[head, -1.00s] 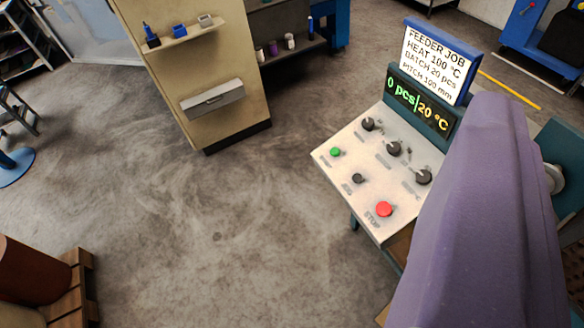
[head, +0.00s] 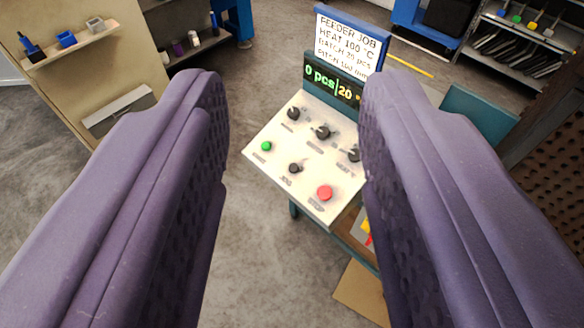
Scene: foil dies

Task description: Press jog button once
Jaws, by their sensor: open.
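The control panel (head: 278,166) is a tilted white plate on a teal stand, seen between my fingers. The small black jog button (head: 294,168) sits on it, with a label that reads like JOG below it. A green button (head: 266,146) is to its left and a red stop button (head: 324,192) to its right. Several black knobs (head: 322,132) line the upper part; the rightmost is partly hidden by my right finger. The display (head: 325,82) reads 0 pcs and 20. My gripper (head: 292,95) is open and empty; both purple fingers point toward the panel, apart from it.
A job card (head: 347,45) in a blue frame stands above the display. A beige cabinet (head: 85,65) with a small shelf is at the upper left. A shelf rack (head: 520,45) stands at the upper right. Grey floor (head: 250,270) lies open in front of the panel.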

